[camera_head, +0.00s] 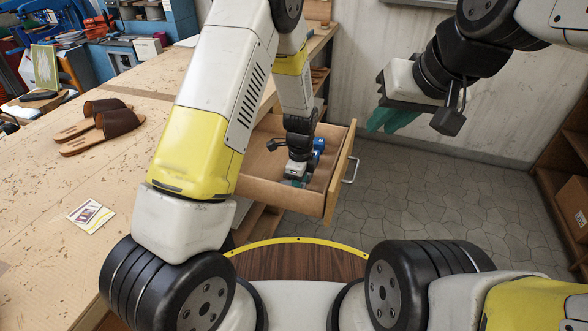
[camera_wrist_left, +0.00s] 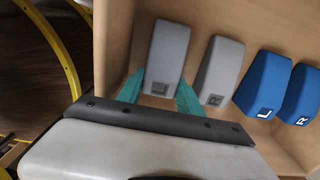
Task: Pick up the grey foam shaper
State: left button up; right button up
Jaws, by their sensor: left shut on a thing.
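My left arm reaches down into the open wooden drawer (camera_head: 264,188). My left gripper (camera_head: 298,181) is low inside it. In the left wrist view, the left gripper's teal fingers (camera_wrist_left: 160,92) are on either side of the lower end of a grey foam shaper marked L (camera_wrist_left: 168,48), shut on it. A second grey shaper marked R (camera_wrist_left: 222,68) lies just right of it. The head view mostly hides the grey shapers behind my gripper. My right gripper (camera_head: 392,118) hangs at upper right, away from the drawer, with teal fingers; its opening is unclear.
Two blue shapers, marked L (camera_wrist_left: 262,84) and R (camera_wrist_left: 300,95), lie beside the grey ones. The drawer has a metal handle (camera_head: 351,170). The workbench (camera_head: 60,190) at left carries brown sandals (camera_head: 102,128) and a card (camera_head: 91,215). Open floor lies right of the drawer.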

pick_arm(q)
notch_tip(320, 180, up, 9)
jog(key=shift+r, duration=0.4)
jog(key=shift+a+r, duration=0.15)
jog(key=shift+w+a+r+n, duration=0.7)
jog(key=shift+a+n, duration=1.85)
jog(key=shift+n, duration=1.05)
jog(key=shift+w+a+r+n, duration=0.7)
jog(key=shift+a+n, duration=1.9)
jog(key=shift+n, duration=1)
jog(key=shift+w+a+r+n, duration=0.7)
jog(key=shift+a+n, duration=1.85)
jog(key=shift+n, duration=1.05)
